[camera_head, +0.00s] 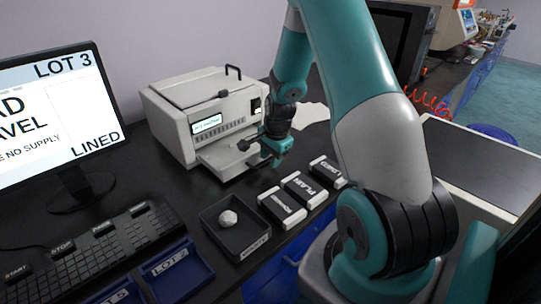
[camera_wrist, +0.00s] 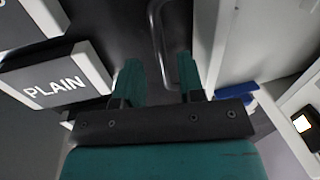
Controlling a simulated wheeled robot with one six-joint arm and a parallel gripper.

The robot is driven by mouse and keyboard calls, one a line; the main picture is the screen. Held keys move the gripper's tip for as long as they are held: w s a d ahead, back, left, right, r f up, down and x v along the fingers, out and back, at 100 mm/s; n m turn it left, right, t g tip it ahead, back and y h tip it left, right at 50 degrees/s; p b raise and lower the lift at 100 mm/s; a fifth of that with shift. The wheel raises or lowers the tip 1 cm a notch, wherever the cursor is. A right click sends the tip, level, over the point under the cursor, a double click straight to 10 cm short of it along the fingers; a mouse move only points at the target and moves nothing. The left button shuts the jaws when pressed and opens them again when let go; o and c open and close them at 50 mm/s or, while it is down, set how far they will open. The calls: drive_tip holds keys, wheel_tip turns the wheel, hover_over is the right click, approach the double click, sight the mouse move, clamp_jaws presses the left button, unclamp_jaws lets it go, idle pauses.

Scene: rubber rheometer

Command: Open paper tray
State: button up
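A beige printer-like machine (camera_head: 208,112) with a lit display stands on the dark bench, left of my arm. A light ledge (camera_head: 228,152) sticks out low at its front; I cannot tell for certain whether this is the paper tray or how far it is out. My gripper (camera_head: 279,160) is just right of the machine's front, pointing down. In the wrist view its teal fingers (camera_wrist: 156,82) are apart with nothing clearly clamped. A dark looped handle (camera_wrist: 157,35) shows between and beyond the fingertips; contact cannot be told.
Boxes marked PLAIN (camera_head: 304,189) and LINED (camera_head: 327,172), plus another box (camera_head: 282,208), lie in front of my gripper. A black tray (camera_head: 213,235) holds a whitish lump (camera_head: 228,218). Blue lot trays (camera_head: 178,270), labelled buttons and a monitor (camera_head: 58,115) stand left.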

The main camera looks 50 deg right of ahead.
drive_tip(key=shift+d, duration=0.1)
drive_tip(key=s+r, duration=0.3)
drive_tip(key=r, duration=1.4)
drive_tip(key=shift+s, duration=0.1)
drive_tip(key=s+a+r+n+y, duration=0.1)
drive_tip(key=a+r+n, duration=0.1)
drive_tip(key=a+n, duration=0.6)
drive_tip(key=s+a+r+n+y, duration=0.1)
drive_tip(key=a+r+n, duration=0.15)
drive_tip(key=a, duration=0.85)
drive_tip(key=s+a+r+n+g+y, duration=0.2)
drive_tip(key=s+a+n, duration=1.3)
drive_tip(key=shift+s, duration=0.35)
